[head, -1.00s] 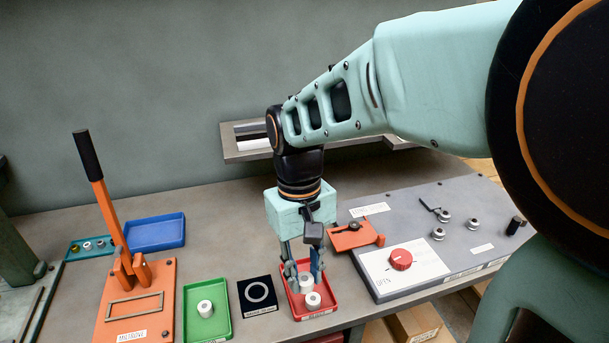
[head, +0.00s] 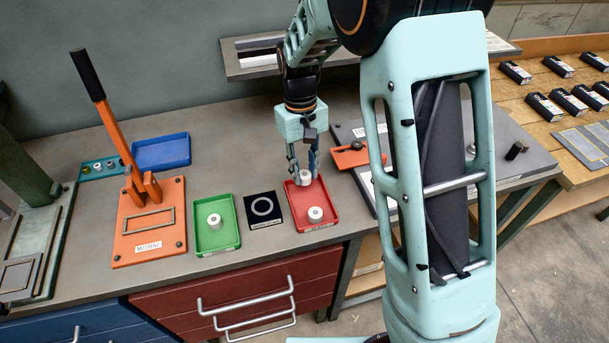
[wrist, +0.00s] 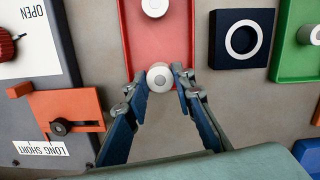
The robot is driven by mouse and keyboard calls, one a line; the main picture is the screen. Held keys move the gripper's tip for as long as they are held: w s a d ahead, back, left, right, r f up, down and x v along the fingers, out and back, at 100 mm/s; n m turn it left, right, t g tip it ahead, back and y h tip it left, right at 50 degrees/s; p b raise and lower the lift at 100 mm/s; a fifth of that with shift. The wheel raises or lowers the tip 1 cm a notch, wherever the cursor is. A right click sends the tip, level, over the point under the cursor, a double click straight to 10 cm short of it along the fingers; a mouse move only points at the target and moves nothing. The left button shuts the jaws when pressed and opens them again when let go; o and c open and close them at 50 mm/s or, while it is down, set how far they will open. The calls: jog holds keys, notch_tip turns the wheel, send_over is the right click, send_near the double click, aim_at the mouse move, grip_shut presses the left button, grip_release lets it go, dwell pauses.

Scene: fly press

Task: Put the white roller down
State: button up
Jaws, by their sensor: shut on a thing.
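My gripper (head: 304,173) is shut on a white roller (head: 305,180), held at the back end of the red tray (head: 328,205). The held roller (wrist: 160,77) shows between the fingertips in the wrist view, over the tray's end nearest the gripper. I cannot tell whether its base touches the tray floor. A second pale roller (head: 315,214) stands in the front part of the same tray, apart from the held one; it also shows at the top of the wrist view (wrist: 154,6).
A black square with a white ring (head: 263,208) lies left of the red tray. Left of it is a green tray (head: 227,240) with another roller, then an orange lever press (head: 125,235). A grey panel and an orange plate (head: 352,157) stand close on the right.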

aim_at(304, 172)
jog(key=shift+w+f, duration=0.1)
jog(key=shift+f, duration=1.65)
jog(key=shift+f, duration=0.15)
jog(key=o, duration=1)
jog(key=r, duration=0.8)
jog(key=w+r, duration=0.1)
jog(key=r, duration=0.3)
jog(key=shift+w+a+r, duration=0.1)
jog(key=shift+a+r, duration=0.1)
jog(key=shift+a, duration=0.05)
jog(key=shift+f, duration=0.1)
